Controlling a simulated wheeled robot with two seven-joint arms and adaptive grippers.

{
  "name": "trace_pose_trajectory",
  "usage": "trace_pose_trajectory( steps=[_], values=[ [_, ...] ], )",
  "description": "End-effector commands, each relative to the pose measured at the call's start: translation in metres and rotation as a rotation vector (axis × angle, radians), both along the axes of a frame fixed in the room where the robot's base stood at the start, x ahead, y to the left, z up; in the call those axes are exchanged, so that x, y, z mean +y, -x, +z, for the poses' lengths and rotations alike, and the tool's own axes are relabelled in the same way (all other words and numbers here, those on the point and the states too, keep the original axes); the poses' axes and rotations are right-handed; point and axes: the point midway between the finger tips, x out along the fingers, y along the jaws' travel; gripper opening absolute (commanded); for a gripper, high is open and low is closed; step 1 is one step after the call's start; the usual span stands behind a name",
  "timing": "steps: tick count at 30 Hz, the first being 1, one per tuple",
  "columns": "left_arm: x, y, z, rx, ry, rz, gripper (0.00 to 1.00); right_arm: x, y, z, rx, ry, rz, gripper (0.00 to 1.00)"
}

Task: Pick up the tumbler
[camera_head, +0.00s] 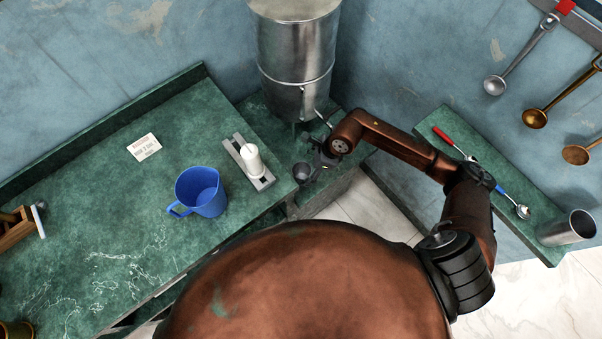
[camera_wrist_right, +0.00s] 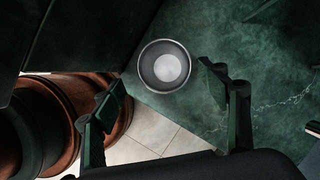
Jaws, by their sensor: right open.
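A small grey metal tumbler (camera_head: 303,172) stands on the green counter by its front edge, below the steel urn. In the right wrist view the tumbler (camera_wrist_right: 165,66) is seen from above, with its round mouth open and a pale inside. My right gripper (camera_head: 318,160) is right beside the tumbler in the head view. In the wrist view its two fingers are spread apart with the tumbler beyond and between their tips. Nothing is held. Whether a finger touches the tumbler cannot be told. My left gripper is not in view.
The steel urn (camera_head: 295,55) stands close behind my right gripper. A white candle (camera_head: 252,160) on a grey plate and a blue jug (camera_head: 201,191) stand left of the tumbler.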

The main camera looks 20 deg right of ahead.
Motion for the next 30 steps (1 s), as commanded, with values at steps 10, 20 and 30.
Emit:
trace_pose_trajectory(
  steps=[10, 20, 30],
  values=[
    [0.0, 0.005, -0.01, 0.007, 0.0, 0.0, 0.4, 0.009, -0.01, -0.035, 0.004, -0.002, -0.001, 0.68],
    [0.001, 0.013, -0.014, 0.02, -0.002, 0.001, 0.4, 0.016, -0.016, -0.057, 0.0, 0.0, 0.0, 0.68],
    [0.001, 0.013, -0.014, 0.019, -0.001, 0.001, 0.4, 0.016, -0.016, -0.056, 0.0, 0.0, 0.0, 0.5]
  ],
)
